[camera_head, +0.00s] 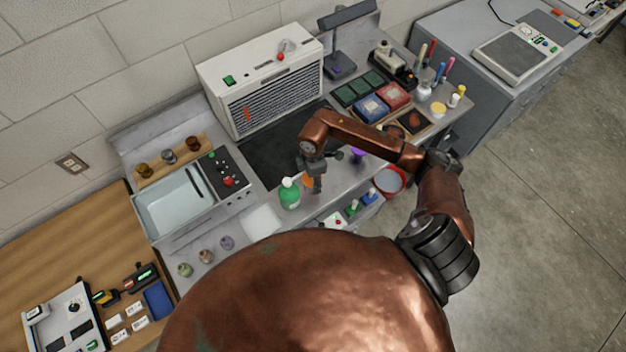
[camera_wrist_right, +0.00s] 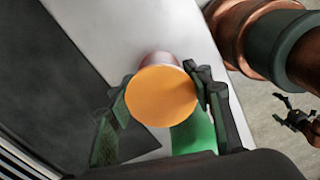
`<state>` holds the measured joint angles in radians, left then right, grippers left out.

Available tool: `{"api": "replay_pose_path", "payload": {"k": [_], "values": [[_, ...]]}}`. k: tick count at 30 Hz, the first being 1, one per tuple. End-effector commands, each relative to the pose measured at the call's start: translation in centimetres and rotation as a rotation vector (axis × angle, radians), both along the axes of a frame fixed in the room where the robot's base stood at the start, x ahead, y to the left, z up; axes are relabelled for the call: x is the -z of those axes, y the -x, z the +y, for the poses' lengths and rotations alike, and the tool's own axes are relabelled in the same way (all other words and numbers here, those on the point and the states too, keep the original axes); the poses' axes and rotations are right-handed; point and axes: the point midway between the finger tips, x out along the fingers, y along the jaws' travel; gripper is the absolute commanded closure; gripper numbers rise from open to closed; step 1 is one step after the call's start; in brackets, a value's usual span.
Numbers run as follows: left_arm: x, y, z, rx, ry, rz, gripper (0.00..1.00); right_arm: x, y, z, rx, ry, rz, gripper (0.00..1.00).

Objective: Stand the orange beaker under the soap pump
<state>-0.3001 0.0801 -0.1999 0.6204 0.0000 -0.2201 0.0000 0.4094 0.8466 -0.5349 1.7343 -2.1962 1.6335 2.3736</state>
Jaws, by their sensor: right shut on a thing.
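The orange beaker (camera_wrist_right: 160,95) sits between the two fingers of my right gripper (camera_wrist_right: 163,98), which is shut on it. In the head view only a sliver of the beaker (camera_head: 308,181) shows beside my right gripper (camera_head: 317,183). The green soap pump (camera_head: 290,194) with a white top stands on the bench just left of them. In the wrist view a green part of it (camera_wrist_right: 193,134) shows partly behind the beaker. Whether beaker and pump touch is hidden. A small dark gripper, apparently my left (camera_wrist_right: 297,120), shows at the wrist view's right edge; its jaw opening is unclear.
A dark mat (camera_head: 270,150) lies behind the pump, before a white grilled unit (camera_head: 262,80). A pale basin (camera_head: 175,205) is to the left. Small pots (camera_head: 206,256) stand at the front left. A purple item (camera_head: 357,155) and a red-rimmed bowl (camera_head: 390,181) are to the right.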

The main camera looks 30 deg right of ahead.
Motion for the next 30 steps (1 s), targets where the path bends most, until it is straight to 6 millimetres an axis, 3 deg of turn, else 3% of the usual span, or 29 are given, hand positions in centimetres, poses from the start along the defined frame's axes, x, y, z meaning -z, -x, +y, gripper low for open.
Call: {"api": "replay_pose_path", "payload": {"k": [6,7,14,23,30], "values": [[0.3,0.0,0.0,0.0,0.0,0.0,0.0,0.4,0.0,0.0,0.0,0.0,0.0,0.8],[0.2,0.0,0.0,0.0,0.0,0.0,0.0,0.3,0.0,0.0,0.0,0.0,0.0,0.52],[0.2,0.0,0.0,0.0,0.0,0.0,0.0,0.3,0.0,0.0,0.0,0.0,0.0,0.36],[0.1,0.0,0.0,0.0,0.0,0.0,0.0,0.1,0.0,0.0,0.0,0.0,0.0,0.36],[0.7,0.0,0.0,0.0,0.0,0.001,0.0,-2.8,-0.1,-0.1,-0.002,0.001,-0.004,0.36]]}}
